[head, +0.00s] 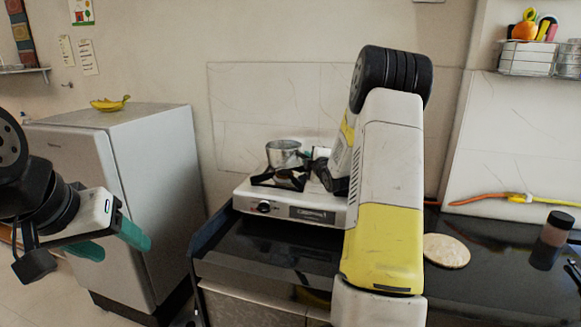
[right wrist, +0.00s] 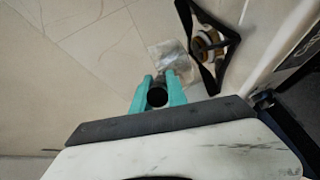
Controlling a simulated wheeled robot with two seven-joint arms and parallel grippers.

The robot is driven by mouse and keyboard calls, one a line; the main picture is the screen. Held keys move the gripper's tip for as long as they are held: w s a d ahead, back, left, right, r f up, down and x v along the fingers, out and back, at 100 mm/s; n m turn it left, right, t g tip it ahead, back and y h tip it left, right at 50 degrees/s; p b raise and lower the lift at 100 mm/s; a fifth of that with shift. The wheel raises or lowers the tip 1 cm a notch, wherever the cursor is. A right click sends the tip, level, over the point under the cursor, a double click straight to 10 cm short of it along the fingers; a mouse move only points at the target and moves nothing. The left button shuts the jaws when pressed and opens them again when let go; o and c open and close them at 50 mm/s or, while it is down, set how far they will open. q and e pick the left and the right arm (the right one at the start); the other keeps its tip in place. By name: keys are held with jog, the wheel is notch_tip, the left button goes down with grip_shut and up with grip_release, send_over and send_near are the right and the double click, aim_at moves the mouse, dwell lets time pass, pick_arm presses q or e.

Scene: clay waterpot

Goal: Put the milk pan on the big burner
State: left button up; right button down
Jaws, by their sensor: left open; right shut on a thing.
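The milk pan (head: 284,153), a small silvery metal pan, shows at the left burner in the head view. It also shows in the right wrist view (right wrist: 166,54), beside the black grate. My right gripper (right wrist: 158,92) is shut on its dark handle (right wrist: 157,97), between teal fingers. The left burner (head: 289,178) has a black grate on the white stove (head: 322,212); this burner also shows in the right wrist view (right wrist: 207,43). I cannot tell whether the pan touches the grate. My right arm hides the stove's right part. My left gripper (head: 118,243) is open and empty, far left of the stove.
The stove stands on a black counter (head: 270,250). A round flat bread (head: 446,250) and a dark-topped jar (head: 552,240) are on the right. A grey fridge (head: 150,150) with bananas (head: 110,104) on top stands left. A wire rack (head: 540,58) hangs upper right.

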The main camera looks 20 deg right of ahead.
jog(key=shift+w+d, duration=0.25)
jog(key=shift+w, duration=0.75)
jog(key=shift+w+f, duration=0.1)
jog(key=shift+f, duration=1.75)
jog(key=c, duration=1.3)
grip_release()
jog(key=shift+f, duration=0.1)
